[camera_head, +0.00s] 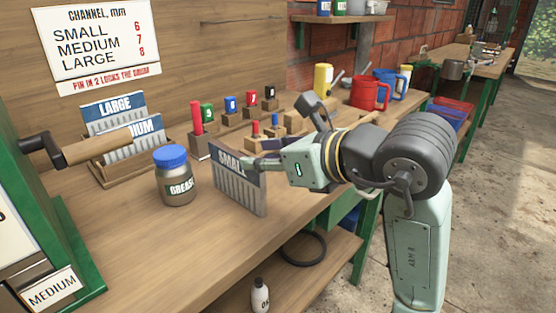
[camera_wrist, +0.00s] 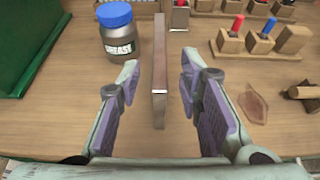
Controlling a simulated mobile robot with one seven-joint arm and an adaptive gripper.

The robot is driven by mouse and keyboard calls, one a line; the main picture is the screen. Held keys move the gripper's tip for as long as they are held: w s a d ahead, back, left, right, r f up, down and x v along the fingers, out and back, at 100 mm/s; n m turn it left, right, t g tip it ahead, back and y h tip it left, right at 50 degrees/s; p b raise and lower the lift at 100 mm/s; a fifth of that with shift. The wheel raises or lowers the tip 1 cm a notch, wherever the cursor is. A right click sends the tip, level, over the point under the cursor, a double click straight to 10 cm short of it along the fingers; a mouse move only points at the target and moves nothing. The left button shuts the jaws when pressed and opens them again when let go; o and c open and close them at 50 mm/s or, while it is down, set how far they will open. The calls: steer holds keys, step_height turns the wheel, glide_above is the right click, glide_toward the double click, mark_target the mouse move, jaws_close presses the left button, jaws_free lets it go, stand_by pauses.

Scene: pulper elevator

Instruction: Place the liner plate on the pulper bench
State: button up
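The liner plate marked SMALL (camera_head: 238,188) is upright at the front of the pulper bench (camera_head: 150,240), its lower edge at or very close to the top. In the wrist view the plate (camera_wrist: 160,80) shows edge-on, between the two fingers. My gripper (camera_head: 256,160) is at the upper part of the plate in the head view. In the wrist view my gripper (camera_wrist: 160,84) is open, with a gap between each finger and the plate. Whether the plate's lower edge touches the wood is hard to tell.
A grease jar (camera_head: 174,177) with a blue lid stands left of the plate. A rack (camera_head: 130,168) holds LARGE and MEDIUM plates behind it. Wooden blocks with coloured pins (camera_head: 232,115) stand further back. A green machine (camera_head: 55,215) with a crank is at left.

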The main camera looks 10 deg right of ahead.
steer(key=shift+v, duration=1.8)
stand_by(0.4)
